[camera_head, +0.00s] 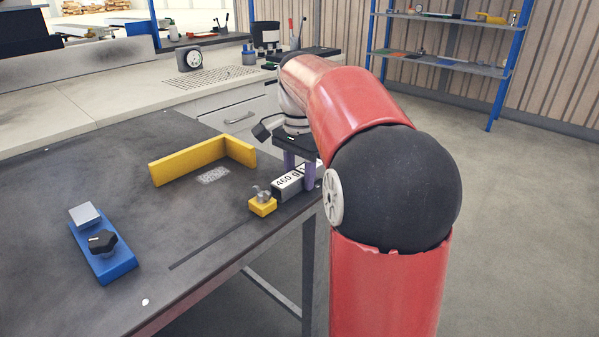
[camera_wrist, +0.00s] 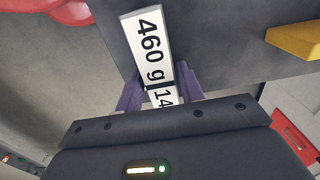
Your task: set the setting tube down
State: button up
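A yellow L-shaped stop (camera_head: 195,160) stands on the table (camera_head: 160,215) behind the tube, also visible in the wrist view (camera_wrist: 297,40). A blue fixture with a black knob (camera_head: 103,248) is at the left. A dark slot runs along the front. The table middle is clear.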

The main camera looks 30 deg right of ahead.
aim_at(299, 172)
jog(key=shift+o, duration=1.3)
jog(key=shift+r, duration=0.15)
notch_tip(299, 172, up, 12)
jog(key=p, duration=0.3)
jog(key=s+a+f+n+t, duration=0.3)
jog(key=s+a+f+n, duration=0.3)
jog(key=s+a, duration=0.4)
jog(key=s+a+f+n+t, duration=0.2)
jog(key=s+a+f+n, duration=0.1)
jog(key=s+f+n, duration=0.5)
notch_tip(299, 172, down, 2)
jog(key=shift+s+a+f+t, duration=0.15)
jog(key=shift+s+a+t, duration=0.2)
jog(key=shift+s, duration=0.75)
